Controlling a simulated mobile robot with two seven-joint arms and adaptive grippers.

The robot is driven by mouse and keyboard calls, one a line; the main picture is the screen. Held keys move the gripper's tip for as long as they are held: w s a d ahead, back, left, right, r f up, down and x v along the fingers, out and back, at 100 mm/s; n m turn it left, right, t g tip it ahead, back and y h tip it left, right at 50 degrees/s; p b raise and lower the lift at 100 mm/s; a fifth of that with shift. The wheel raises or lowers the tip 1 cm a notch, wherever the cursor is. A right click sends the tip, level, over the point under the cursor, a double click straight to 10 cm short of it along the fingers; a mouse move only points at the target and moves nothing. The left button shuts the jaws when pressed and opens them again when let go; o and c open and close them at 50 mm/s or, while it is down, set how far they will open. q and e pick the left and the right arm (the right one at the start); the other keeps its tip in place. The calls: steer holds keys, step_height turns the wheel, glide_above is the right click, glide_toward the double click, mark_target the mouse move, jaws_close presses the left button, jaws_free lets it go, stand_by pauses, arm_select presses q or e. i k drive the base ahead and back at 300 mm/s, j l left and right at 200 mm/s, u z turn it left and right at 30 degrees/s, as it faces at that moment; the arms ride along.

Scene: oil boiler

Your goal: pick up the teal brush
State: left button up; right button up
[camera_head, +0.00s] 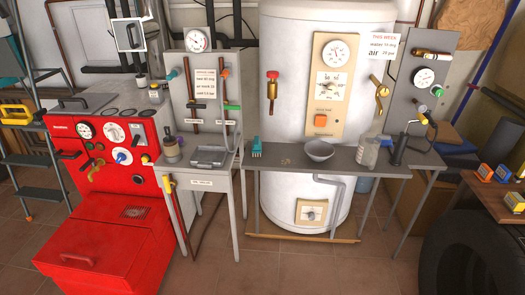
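The teal brush (257,148) is small and lies at the left end of the narrow grey bench (345,163) in front of the white boiler tank. It sits left of a grey bowl and just right of the grey sink stand. Nothing covers it. Neither of my grippers is in view.
A grey bowl (319,150), a clear bottle (368,150) and a black-handled tool (413,137) stand farther right on the bench. The white tank (290,95) rises behind it. A red boiler (105,150) stands left and a black tyre (470,255) front right. The middle floor is clear.

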mark_target(257, 147)
steer(key=i+j, duration=0.1)
steer(key=i, duration=0.35)
steer(key=i+j+z, duration=0.1)
steer(key=i, duration=0.3)
